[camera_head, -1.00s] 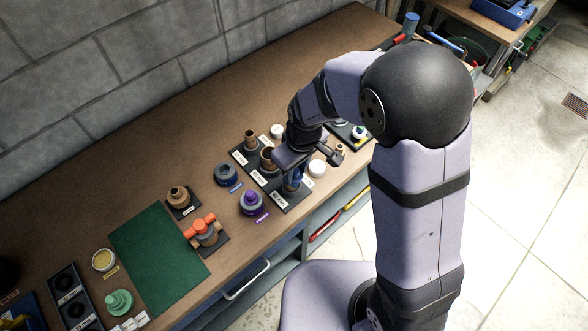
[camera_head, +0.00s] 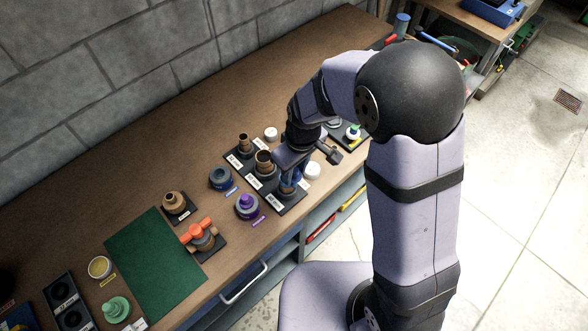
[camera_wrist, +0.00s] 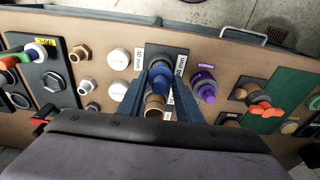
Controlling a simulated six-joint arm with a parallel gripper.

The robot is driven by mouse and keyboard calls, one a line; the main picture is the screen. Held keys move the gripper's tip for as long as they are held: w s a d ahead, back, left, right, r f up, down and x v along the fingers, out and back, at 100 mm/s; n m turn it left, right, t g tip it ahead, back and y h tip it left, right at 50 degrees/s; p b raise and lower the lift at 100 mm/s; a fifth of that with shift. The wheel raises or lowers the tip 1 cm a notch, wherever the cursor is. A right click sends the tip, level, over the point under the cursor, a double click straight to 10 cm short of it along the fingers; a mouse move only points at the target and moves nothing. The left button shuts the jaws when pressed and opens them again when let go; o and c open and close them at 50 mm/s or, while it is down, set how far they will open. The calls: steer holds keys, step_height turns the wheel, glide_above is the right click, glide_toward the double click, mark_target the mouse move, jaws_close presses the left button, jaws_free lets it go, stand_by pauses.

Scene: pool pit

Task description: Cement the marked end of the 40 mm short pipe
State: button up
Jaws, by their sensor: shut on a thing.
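My gripper (camera_wrist: 158,88) is shut, its two blue fingers around a short pipe (camera_head: 287,190) at the front of a black rack (camera_head: 291,205). A wider brown pipe (camera_head: 264,159) stands in the middle of the rack, and shows behind the fingers in the wrist view (camera_wrist: 155,106). A dark can with a blue label (camera_head: 222,178) and a purple-topped primer can (camera_head: 247,206) stand left of the rack.
White caps (camera_head: 312,170) stand close to the right of the rack. An orange-handled valve (camera_head: 198,231) and a brown fitting (camera_head: 174,203) stand farther left. The green mat (camera_head: 152,265) is clear. The bench is bare toward the wall.

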steer(key=shift+d, duration=0.1)
steer(key=shift+s+d, duration=0.4)
steer(key=shift+r, duration=0.15)
steer(key=shift+r+p, duration=3.05)
steer(key=shift+r, duration=0.35)
